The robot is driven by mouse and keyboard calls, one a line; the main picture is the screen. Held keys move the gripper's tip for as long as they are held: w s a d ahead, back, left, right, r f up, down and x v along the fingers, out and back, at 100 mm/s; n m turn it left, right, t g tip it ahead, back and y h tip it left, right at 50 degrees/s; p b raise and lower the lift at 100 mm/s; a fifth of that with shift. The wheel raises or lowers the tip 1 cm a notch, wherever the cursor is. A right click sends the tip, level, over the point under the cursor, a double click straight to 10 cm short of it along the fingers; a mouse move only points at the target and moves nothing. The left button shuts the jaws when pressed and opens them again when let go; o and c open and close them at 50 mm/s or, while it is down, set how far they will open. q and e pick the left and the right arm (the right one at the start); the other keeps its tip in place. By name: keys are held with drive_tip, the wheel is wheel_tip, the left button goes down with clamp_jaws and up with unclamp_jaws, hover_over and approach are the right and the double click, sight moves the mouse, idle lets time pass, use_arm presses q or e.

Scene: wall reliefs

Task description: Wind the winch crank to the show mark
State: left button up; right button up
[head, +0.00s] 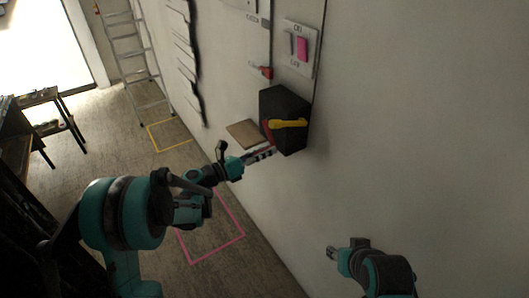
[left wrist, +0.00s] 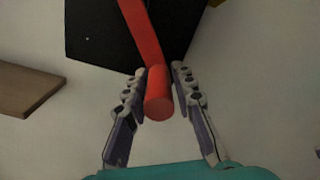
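The winch is a black box (head: 290,108) on the wall, with a yellow bar (head: 287,124) across its front. The red crank (head: 267,132) is at its left side. In the left wrist view the crank's red handle (left wrist: 158,107) points toward the camera, in front of the black box (left wrist: 95,35). My left gripper (head: 268,153) is at the crank; its fingers stand on both sides of the handle, with a narrow gap on the right. My right gripper (head: 333,253) is low by the wall, away from the winch; its finger opening is unclear. I cannot identify the show mark.
A brown board (head: 246,133) sits left of the winch. A ladder (head: 132,50) leans at the back. Pink (head: 217,250) and yellow floor outlines lie below. Dark tables stand left. The right wall is bare.

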use_arm(q)
drive_tip(key=shift+o, duration=0.9)
drive_tip(key=shift+s+a, duration=0.1)
drive_tip(key=shift+a, duration=0.1)
drive_tip(key=v, duration=1.1)
drive_tip(key=shift+s, duration=0.2)
drive_tip(key=shift+a, duration=0.15)
drive_tip(key=shift+c, duration=0.4)
